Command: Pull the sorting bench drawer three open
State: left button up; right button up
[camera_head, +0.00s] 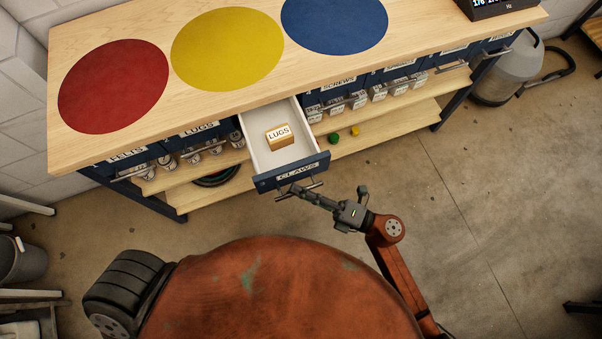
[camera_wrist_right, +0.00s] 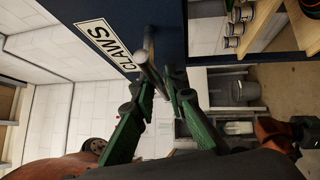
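The third drawer from the left (camera_head: 262,157), with a dark blue front labelled CLAWS, stands pulled well out from the bench. Its white inside holds a small gold box labelled LUGS (camera_head: 280,137). My right gripper (camera_head: 301,190) is at the bar handle on the drawer front. In the right wrist view the gripper's green fingers (camera_wrist_right: 161,82) lie on either side of the metal handle (camera_wrist_right: 152,66) and appear closed on it. The CLAWS label (camera_wrist_right: 106,43) shows beside the handle. My left gripper is not in view.
The wooden bench top (camera_head: 150,100) carries red, yellow and blue discs. Closed drawers labelled FELTS (camera_head: 125,156), LUGS (camera_head: 200,128) and SCREWS (camera_head: 336,86) flank the open one. Shelves below hold jars and small green and yellow items.

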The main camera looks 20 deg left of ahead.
jog(key=shift+o, duration=1.2)
jog(key=shift+w, duration=0.1)
jog(key=shift+d, duration=0.1)
jog(key=d+f, duration=0.1)
jog(key=d, duration=1)
jog(key=shift+s+d+f, duration=0.3)
jog(key=shift+s+d, duration=0.1)
